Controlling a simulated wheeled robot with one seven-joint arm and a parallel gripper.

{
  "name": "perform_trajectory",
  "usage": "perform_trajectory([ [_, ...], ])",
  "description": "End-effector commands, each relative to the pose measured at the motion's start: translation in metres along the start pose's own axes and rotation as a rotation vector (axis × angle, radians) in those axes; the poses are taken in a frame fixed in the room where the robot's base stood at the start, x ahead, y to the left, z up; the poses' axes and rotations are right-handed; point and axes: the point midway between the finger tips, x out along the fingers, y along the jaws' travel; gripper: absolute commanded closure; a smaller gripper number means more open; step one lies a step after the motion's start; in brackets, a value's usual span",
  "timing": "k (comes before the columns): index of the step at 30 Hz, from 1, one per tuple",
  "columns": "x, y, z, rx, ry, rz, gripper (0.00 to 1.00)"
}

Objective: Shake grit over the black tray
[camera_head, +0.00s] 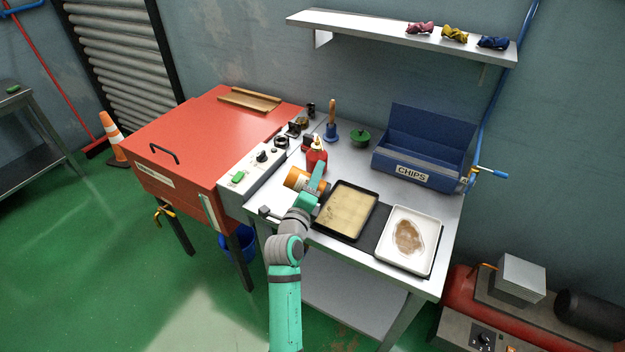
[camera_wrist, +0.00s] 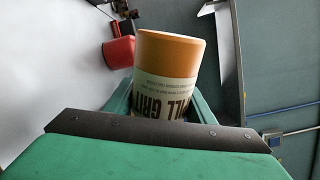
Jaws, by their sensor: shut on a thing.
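My gripper (camera_head: 313,186) is shut on an orange grit can (camera_head: 294,178) with a pale label band. It holds the can tilted well over on its side, just left of the black tray, not over its middle. In the wrist view the can (camera_wrist: 172,55) stands out between my green fingers (camera_wrist: 158,108), and "GRIT" is partly legible on its label. The black tray (camera_head: 331,233) lies on the table with a tan layer covering its floor. I cannot tell whether any of it is grit.
A white tray (camera_head: 431,225) with a brown patch lies to the right on a dark mat (camera_head: 374,247). A blue CHIPS bin (camera_head: 410,172), a brush (camera_head: 332,128) and a green-lidded pot (camera_head: 360,137) stand farther back.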

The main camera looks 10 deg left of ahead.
Motion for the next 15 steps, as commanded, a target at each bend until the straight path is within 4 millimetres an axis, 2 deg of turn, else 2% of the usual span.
perform_trajectory([
  [15,0.022,-0.003,-0.005,0.001,0.0,-0.001,0.82],
])
